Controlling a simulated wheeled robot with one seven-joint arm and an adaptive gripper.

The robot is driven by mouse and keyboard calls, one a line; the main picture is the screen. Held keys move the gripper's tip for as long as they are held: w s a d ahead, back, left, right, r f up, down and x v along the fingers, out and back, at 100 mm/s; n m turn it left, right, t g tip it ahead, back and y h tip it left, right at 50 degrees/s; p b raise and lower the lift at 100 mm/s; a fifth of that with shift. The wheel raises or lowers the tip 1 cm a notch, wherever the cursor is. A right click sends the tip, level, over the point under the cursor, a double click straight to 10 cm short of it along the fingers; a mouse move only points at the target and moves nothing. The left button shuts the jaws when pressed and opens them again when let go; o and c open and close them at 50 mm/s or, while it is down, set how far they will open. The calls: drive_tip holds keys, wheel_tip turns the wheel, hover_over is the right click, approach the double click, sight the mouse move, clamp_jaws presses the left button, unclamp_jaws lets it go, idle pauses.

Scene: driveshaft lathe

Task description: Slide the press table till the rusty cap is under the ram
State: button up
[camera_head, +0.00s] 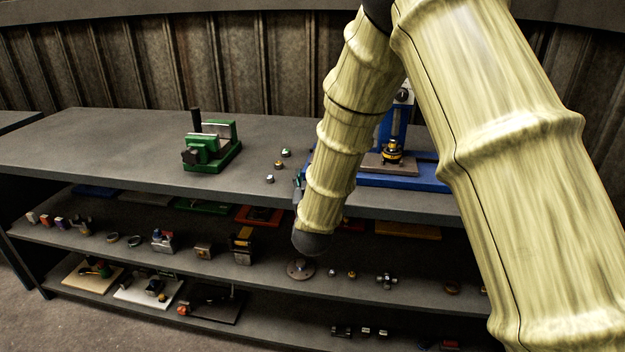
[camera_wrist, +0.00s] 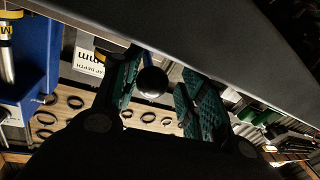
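The blue press (camera_head: 393,128) stands on the bench at the right, partly hidden by my arm. A grey plate (camera_head: 372,167), seemingly its table, lies on the blue base and carries a black and yellow part (camera_head: 391,152). I cannot make out a rusty cap for certain. In the wrist view a round black knob (camera_wrist: 152,82) sits between the two dark green fingers of my gripper (camera_wrist: 162,76). The fingers stand apart with gaps beside the knob. In the head view my gripper (camera_head: 298,184) is mostly hidden behind my arm, at the bench's front edge.
A green vise (camera_head: 211,147) stands on the bench left of my arm. Several small nuts (camera_head: 279,164) lie between it and my arm. Shelves below hold many parts. In the wrist view, a label (camera_wrist: 88,62) and several dark rings (camera_wrist: 75,102) show past the fingers.

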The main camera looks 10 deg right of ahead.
drive_tip(key=shift+s+d, duration=0.1)
drive_tip(key=shift+d, duration=0.1)
drive_tip(key=s+a, duration=0.1)
drive_tip(key=s, duration=1)
drive_tip(key=shift+s+a, duration=0.25)
drive_tip(key=shift+s, duration=0.15)
drive_tip(key=s+d+f+g+y, duration=0.1)
drive_tip(key=s+d+f+g, duration=0.15)
drive_tip(key=f, duration=0.65)
drive_tip(key=s+d+f+g, duration=0.2)
drive_tip(key=s+f+g, duration=0.1)
drive_tip(key=f, duration=0.7)
drive_tip(key=s+d+f+g, duration=0.2)
drive_tip(key=s+f+g, duration=0.1)
drive_tip(key=s+f, duration=0.55)
drive_tip(key=s+d+f+g, duration=0.3)
drive_tip(key=s+f, duration=0.4)
drive_tip(key=f, duration=0.2)
drive_tip(key=s+d+f+g, duration=0.1)
drive_tip(key=s+f+g, duration=0.15)
drive_tip(key=s, duration=0.45)
drive_tip(key=s+d+f+m+g+y, duration=0.1)
drive_tip(key=s+d+f+g, duration=0.1)
drive_tip(key=s+f, duration=0.3)
drive_tip(key=s+d+f+g, duration=0.1)
drive_tip(key=s+f+g, duration=0.1)
drive_tip(key=s, duration=0.6)
wheel_tip(320, 180, up, 14)
drive_tip(key=p, duration=1.3)
drive_tip(key=shift+p, duration=0.35)
